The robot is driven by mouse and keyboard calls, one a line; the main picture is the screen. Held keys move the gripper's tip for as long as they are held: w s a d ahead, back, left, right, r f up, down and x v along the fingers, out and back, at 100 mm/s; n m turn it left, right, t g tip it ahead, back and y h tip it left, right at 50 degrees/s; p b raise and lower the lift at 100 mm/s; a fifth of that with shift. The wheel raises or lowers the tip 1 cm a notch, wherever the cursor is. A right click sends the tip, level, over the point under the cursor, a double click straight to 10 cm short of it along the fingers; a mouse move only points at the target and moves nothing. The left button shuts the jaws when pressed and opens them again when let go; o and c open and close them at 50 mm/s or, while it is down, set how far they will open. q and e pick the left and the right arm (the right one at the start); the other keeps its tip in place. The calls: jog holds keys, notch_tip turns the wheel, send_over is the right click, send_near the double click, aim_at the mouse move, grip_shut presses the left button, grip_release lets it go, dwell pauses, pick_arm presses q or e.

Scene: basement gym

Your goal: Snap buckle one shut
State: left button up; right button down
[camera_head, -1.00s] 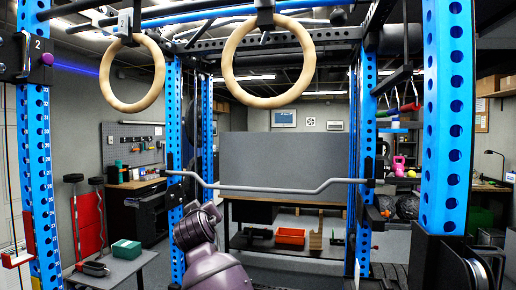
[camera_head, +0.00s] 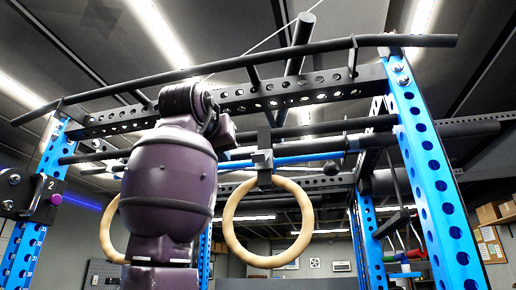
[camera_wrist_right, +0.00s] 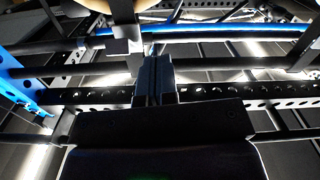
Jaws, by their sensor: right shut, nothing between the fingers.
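A wooden ring (camera_head: 268,262) hangs right of centre in the head view, with a grey and black buckle (camera_head: 263,160) on its dark strap. A second wooden ring (camera_head: 108,236) is mostly hidden behind my raised right arm, and its buckle is out of sight. No label shows which buckle is number one. In the right wrist view my right gripper (camera_wrist_right: 154,72) is shut and empty. A grey buckle-like block (camera_wrist_right: 120,47) is just left of its fingertips, below part of a wooden ring (camera_wrist_right: 124,9); contact cannot be told. My left gripper is out of view.
A blue rack upright (camera_head: 430,175) stands right and another (camera_head: 28,245) left. A black perforated crossbeam (camera_head: 285,92) and a black pull-up bar (camera_head: 330,57) run overhead, close to my right arm. Open space shows below the right ring.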

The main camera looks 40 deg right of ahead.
jog(key=s+a+r+m, duration=0.1)
jog(key=s+r, duration=0.6)
jog(key=s, duration=0.3)
jog(key=shift+s+a+m+g, duration=0.25)
jog(key=shift+a+m+g, duration=0.05)
jog(key=shift+a, duration=0.05)
jog(key=shift+w+d+r, duration=0.1)
jog(key=p, duration=0.3)
send_near(260, 155)
jog(key=w+d+r, duration=0.3)
jog(key=d+r, duration=0.1)
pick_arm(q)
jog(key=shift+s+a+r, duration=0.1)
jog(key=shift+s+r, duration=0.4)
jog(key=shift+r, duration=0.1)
pick_arm(e)
jog(key=shift+w+d+f, duration=0.3)
jog(key=shift+d+f, duration=0.05)
jog(key=shift+f, duration=0.2)
jog(key=shift+w+d+f, duration=0.25)
jog(key=shift+d+f, duration=0.05)
jog(key=shift+f, duration=0.2)
jog(key=shift+w+d+f, duration=0.3)
jog(key=shift+d+f, duration=0.05)
jog(key=shift+f, duration=0.2)
jog(key=shift+f, duration=0.15)
